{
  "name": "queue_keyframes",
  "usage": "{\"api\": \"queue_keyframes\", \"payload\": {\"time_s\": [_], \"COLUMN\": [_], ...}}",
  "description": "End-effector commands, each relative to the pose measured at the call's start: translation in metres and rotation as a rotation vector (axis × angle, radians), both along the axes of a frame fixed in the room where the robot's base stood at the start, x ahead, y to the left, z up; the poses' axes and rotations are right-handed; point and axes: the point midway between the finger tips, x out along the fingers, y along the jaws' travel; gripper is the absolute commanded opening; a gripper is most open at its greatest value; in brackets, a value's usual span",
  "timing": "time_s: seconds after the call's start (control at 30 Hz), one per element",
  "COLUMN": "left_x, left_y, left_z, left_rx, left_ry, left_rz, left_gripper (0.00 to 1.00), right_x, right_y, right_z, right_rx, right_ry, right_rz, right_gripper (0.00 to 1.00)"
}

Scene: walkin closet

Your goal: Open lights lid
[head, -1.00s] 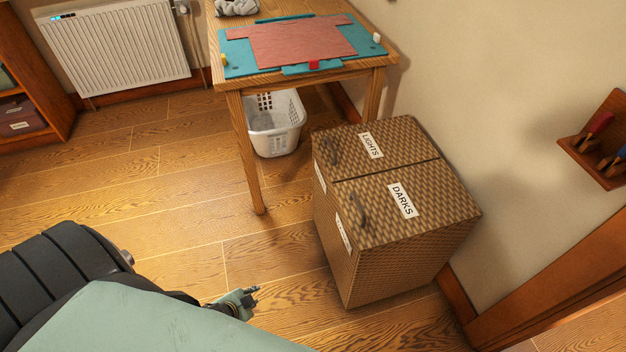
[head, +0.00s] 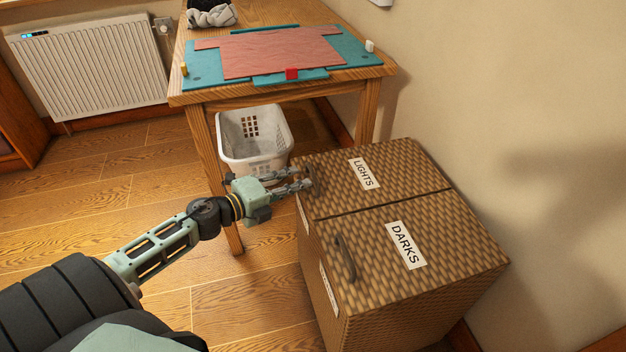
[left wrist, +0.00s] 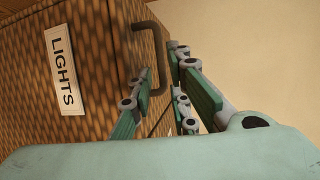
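The wicker hamper has two lids, the LIGHTS lid (head: 393,170) at the back and the DARKS lid (head: 440,235) in front; both look closed. My left gripper (head: 306,180) is at the left edge of the LIGHTS lid, over its handle. In the left wrist view, the dark handle (left wrist: 160,50) lies between the spread fingers of my left gripper (left wrist: 162,75), which look open with a gap around the bar. Whether a finger touches it I cannot tell. The fingers partly hide the handle in the head view. My right gripper is not in view.
The DARKS lid has its own handle (head: 345,258). A wooden table (head: 290,92) with a teal board (head: 360,55) and pink cloth (head: 275,50) stands behind. A white basket (head: 255,150) is under it. The wall is close on the hamper's right. Floor at left is clear.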

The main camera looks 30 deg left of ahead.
Motion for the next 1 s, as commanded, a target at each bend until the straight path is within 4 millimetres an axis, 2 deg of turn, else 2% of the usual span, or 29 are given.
{"api": "queue_keyframes", "payload": {"time_s": [0.27,0.43,0.6,0.87,1.0], "left_x": [0.038,0.054,0.061,0.062,0.062], "left_y": [-0.011,-0.016,-0.019,-0.019,-0.019], "left_z": [-0.006,-0.01,-0.011,-0.012,-0.012], "left_rx": [0.0,-0.003,-0.002,-0.003,-0.003], "left_ry": [-0.002,-0.001,0.0,0.002,0.002], "left_rz": [0.003,0.004,0.003,0.004,0.004], "left_gripper": [0.17,0.17,0.17,0.17,0.05], "right_x": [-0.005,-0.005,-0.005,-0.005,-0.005], "right_y": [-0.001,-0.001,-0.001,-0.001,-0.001], "right_z": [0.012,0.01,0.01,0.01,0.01], "right_rx": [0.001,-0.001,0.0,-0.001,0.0], "right_ry": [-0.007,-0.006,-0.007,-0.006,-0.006], "right_rz": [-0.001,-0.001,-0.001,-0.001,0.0], "right_gripper": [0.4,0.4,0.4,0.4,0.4]}}
